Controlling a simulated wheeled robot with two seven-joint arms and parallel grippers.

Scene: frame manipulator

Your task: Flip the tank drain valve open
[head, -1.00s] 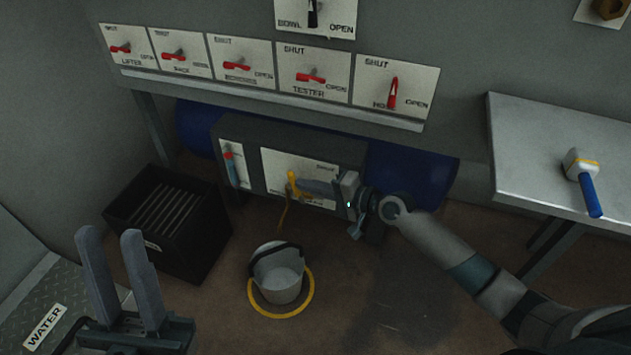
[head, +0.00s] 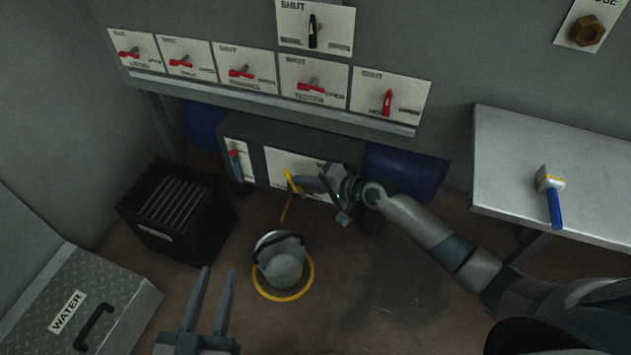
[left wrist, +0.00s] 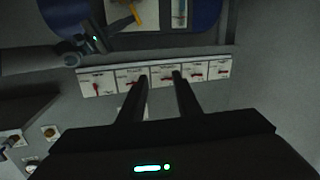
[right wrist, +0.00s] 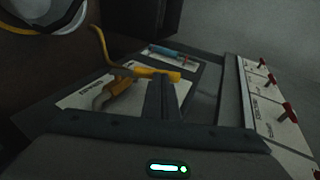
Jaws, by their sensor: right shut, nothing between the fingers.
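The tank drain valve has a yellow lever (head: 291,183) on a white plate (head: 283,163) low on the dark panel under the switch row. In the right wrist view the yellow lever (right wrist: 155,74) lies just past my fingertips, with a yellow spout beside it. My right gripper (head: 304,185) is shut and empty, close beside the lever; its fingers (right wrist: 163,85) show together in the right wrist view. I cannot tell whether they touch the lever. My left gripper (head: 212,275) is open and empty at the bottom of the head view, away from the valve.
A bucket (head: 279,262) stands in a yellow floor ring below the valve. A black crate (head: 165,237) is to the left, with a water box (head: 125,300) nearer. Red-handled switches (head: 240,72) line the wall above. A brush (head: 552,190) lies on the metal table (head: 500,180).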

